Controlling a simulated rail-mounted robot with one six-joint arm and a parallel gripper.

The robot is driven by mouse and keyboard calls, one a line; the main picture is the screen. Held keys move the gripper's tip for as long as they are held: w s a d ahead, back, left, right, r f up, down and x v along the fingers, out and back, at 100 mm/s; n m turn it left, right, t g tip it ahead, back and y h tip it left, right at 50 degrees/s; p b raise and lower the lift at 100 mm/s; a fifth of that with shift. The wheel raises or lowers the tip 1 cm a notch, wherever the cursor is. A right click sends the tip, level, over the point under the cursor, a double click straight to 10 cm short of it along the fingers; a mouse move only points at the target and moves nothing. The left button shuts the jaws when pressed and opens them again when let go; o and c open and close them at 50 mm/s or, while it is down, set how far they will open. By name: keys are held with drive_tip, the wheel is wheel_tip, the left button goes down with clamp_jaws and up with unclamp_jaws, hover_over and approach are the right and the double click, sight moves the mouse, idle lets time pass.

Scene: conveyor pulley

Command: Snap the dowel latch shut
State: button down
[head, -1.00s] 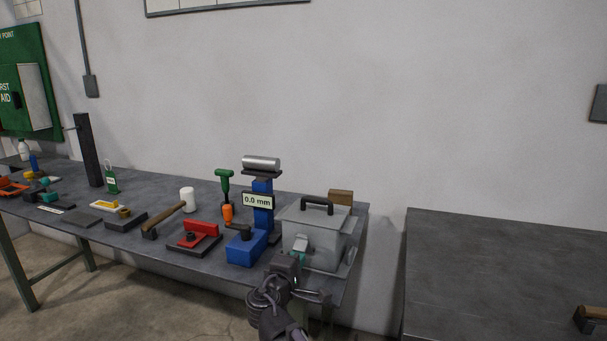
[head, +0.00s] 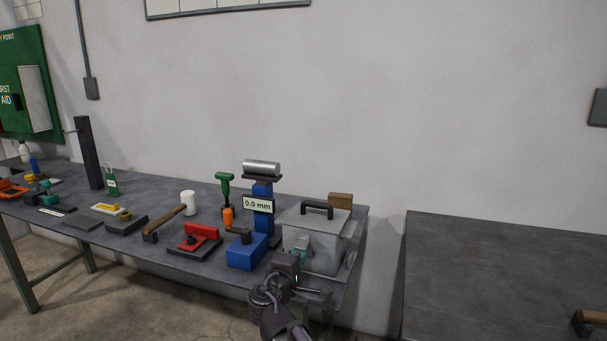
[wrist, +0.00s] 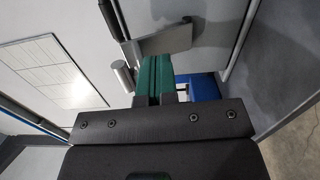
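A grey metal box (head: 318,256) with a lid and black handle (head: 317,207) stands at the right end of the bench. A light grey latch flap (head: 303,242) is on its front; it juts out and looks tilted, and its exact angle is hard to tell. The flap also shows in the wrist view (wrist: 168,40). My gripper (head: 298,258) is at the box front, just below the flap. Its teal fingers (wrist: 154,75) are together, with nothing visible between them. Their tips are close to the flap; I cannot tell whether they touch.
A blue gauge stand (head: 246,252) with a metal roller (head: 262,168) is close left of the box. A red-and-black fixture (head: 198,240) and several tools lie farther left. A wooden block (head: 341,200) is behind the box. A second grey table (head: 490,270) stands right, beyond a gap.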

drive_tip(key=shift+w+d+r+p, duration=0.15)
drive_tip(key=shift+w+r+p, duration=0.25)
drive_tip(key=shift+r+p, duration=0.2)
drive_tip(key=shift+w+r, duration=0.15)
drive_tip(key=f+v, duration=0.1)
drive_tip(key=v, duration=0.6)
drive_tip(key=shift+b, duration=0.4)
idle(0.3)
